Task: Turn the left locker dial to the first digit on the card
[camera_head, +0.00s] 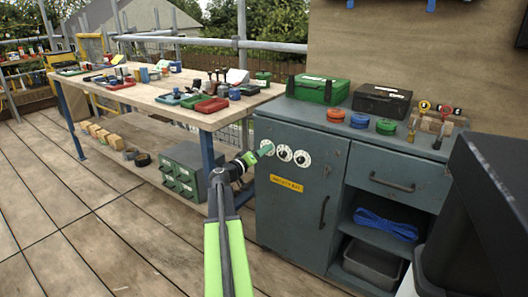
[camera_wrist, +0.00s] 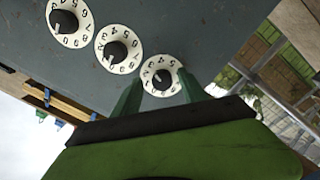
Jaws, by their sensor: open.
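Three white dials with black knobs sit in a row on the grey locker door (camera_head: 290,215). My gripper (camera_head: 260,153) is at the left dial (camera_head: 267,147), with its green fingers at the door. In the wrist view my gripper (camera_wrist: 161,82) is open, with one finger on each side of the left dial (camera_wrist: 161,74). Whether the fingers touch the knob cannot be told. The middle dial (camera_head: 285,153) and right dial (camera_head: 302,158) are free. They also show in the wrist view, the middle one (camera_wrist: 118,50) nearer my fingers. I cannot pick out the digit card for certain.
A yellow label (camera_head: 286,183) is below the dials; its text is too small to read. A green box (camera_head: 318,89) and a black case (camera_head: 381,100) stand on the locker top. A workbench (camera_head: 170,92) with trays and tools stands to the left. The wooden floor in front is clear.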

